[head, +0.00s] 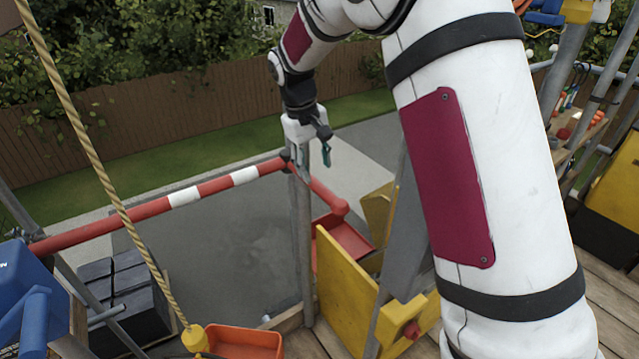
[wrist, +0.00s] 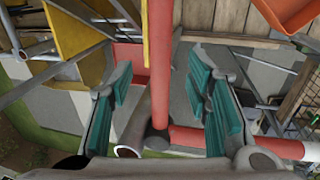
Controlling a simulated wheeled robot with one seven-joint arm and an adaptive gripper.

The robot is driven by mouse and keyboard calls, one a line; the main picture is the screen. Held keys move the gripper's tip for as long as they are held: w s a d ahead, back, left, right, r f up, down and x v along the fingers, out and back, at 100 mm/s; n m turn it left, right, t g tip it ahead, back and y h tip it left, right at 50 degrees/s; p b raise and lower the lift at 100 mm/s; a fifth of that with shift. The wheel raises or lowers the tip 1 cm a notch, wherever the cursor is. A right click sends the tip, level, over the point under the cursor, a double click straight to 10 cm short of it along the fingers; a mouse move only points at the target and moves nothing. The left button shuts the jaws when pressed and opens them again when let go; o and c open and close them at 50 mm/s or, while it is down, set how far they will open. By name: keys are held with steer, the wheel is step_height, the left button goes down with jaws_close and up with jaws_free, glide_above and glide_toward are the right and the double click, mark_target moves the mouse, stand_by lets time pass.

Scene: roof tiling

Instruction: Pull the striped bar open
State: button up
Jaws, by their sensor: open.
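The striped bar (head: 215,186), red with white bands, runs from the lower left up to a grey upright post (head: 303,230) in the head view. In the wrist view its striped part (wrist: 278,143) shows at the lower right. A plain red bar end (head: 327,196) extends beyond the post toward the lower right. My gripper (head: 314,158) is open above the post and the bar's end. In the wrist view, the plain red section (wrist: 161,65) runs between my open teal-padded fingers (wrist: 160,88). I cannot tell whether either finger touches it.
A hanging rope (head: 90,150) crosses the left side, with an orange bucket (head: 245,342) below. Yellow panels (head: 345,290) and a red tray (head: 342,243) stand right of the post. Dark blocks (head: 125,285) lie at left. Open grey ground (head: 220,250) lies below the bar.

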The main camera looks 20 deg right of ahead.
mark_target(320, 186)
steer(key=f, duration=0.3)
steer(key=d+f, duration=0.1)
steer(key=f, duration=0.2)
steer(key=shift+w+d+f+p, duration=0.15)
steer(key=shift+w+f+p, duration=0.05)
steer(key=shift+f+p, duration=0.2)
jaws_close()
